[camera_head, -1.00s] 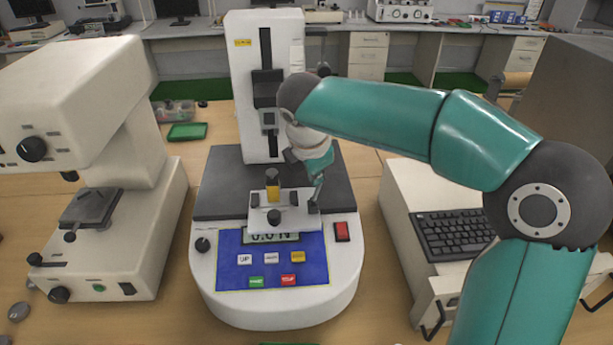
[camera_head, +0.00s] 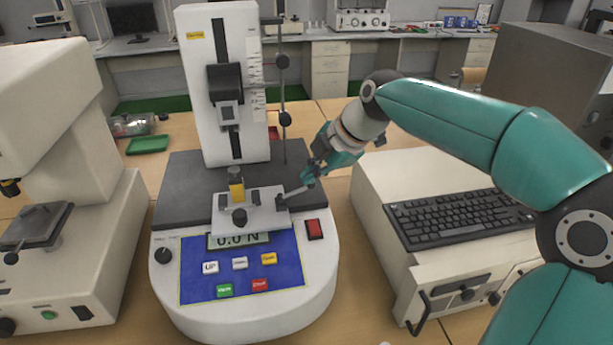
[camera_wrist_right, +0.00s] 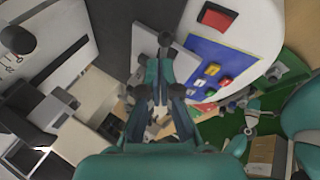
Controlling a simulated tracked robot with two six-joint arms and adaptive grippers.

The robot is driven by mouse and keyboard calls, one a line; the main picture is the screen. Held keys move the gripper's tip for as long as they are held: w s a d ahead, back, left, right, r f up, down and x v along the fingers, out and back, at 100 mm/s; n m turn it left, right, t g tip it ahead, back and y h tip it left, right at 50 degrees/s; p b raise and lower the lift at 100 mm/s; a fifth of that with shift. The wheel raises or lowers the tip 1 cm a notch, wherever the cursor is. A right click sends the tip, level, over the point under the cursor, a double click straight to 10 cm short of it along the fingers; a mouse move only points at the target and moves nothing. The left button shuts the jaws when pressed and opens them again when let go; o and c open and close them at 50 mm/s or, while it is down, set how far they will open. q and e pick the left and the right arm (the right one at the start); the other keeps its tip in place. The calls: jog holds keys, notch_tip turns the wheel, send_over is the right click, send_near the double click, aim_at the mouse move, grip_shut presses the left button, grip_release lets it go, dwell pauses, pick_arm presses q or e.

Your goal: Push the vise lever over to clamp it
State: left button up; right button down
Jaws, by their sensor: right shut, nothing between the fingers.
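The vise (camera_head: 253,212) is a small light-grey block with dark knobs, on the front of the tester's dark plate. A yellow-topped piece (camera_head: 236,188) stands upright in it. A grey lever (camera_head: 294,192) slants up and right from the vise's right end. My right gripper (camera_head: 309,181) is shut and empty, its tips at the lever's outer end; I cannot tell whether they touch. In the right wrist view its closed teal fingers (camera_wrist_right: 160,82) point towards the vise, with a dark knob just beyond. My left gripper is not in view.
The white tester column (camera_head: 217,85) rises behind the vise, with a thin rod (camera_head: 283,95) at its right. A button panel (camera_head: 240,266) and red switch (camera_head: 315,229) lie in front. A keyboard (camera_head: 445,217) sits right; another instrument (camera_head: 70,180) stands left.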

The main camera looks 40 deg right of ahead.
jog(key=shift+a, duration=0.1)
jog(key=shift+w+a+f, duration=0.25)
jog(key=shift+w+a, duration=0.15)
jog(key=shift+a, duration=0.2)
jog(key=s+f+v, duration=0.1)
jog(key=v, duration=1.2)
jog(key=shift+s+d+p, duration=0.2)
jog(key=shift+d+p, duration=0.05)
jog(key=shift+p, duration=0.2)
